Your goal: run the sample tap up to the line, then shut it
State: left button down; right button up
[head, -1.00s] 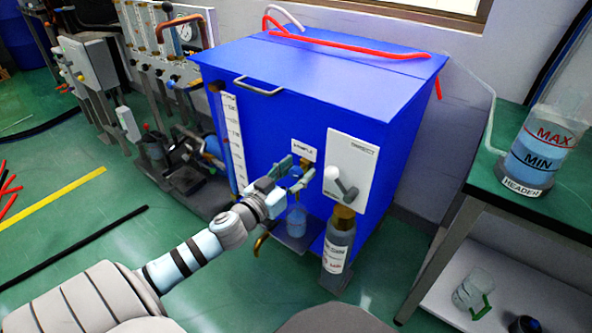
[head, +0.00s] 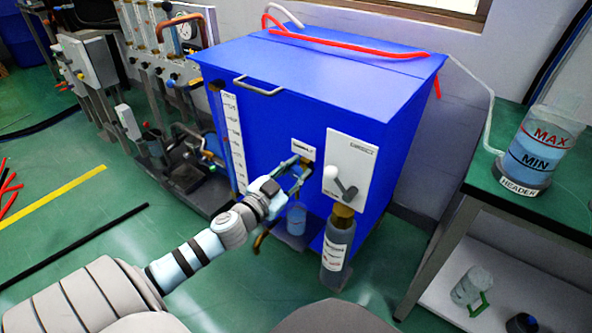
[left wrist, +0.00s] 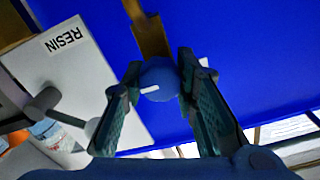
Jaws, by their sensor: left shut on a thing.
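The sample tap is on the front of the blue cabinet, under a small white label (head: 303,149). In the left wrist view its round blue knob (left wrist: 158,76), with a white pointer mark, sits on a brass stem (left wrist: 147,34). My left gripper (head: 294,172) is shut on this knob, one finger on each side. In the head view the gripper mostly hides the tap. A small clear vessel with bluish contents (head: 297,219) stands below it. Its line and exact level are too small to read. My right gripper is not in view.
Right of the tap is a white panel (head: 352,160) with a lever. A grey bottle (head: 337,250) with a brass top stands below it. A green bench (head: 520,205) with the HEADER vessel (head: 543,150) is at the right. Open green floor lies at front left.

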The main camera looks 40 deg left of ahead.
pick_arm(q)
jog(key=c, duration=1.3)
grip_release()
jog(key=s, duration=1.2)
jog(key=shift+d, duration=0.15)
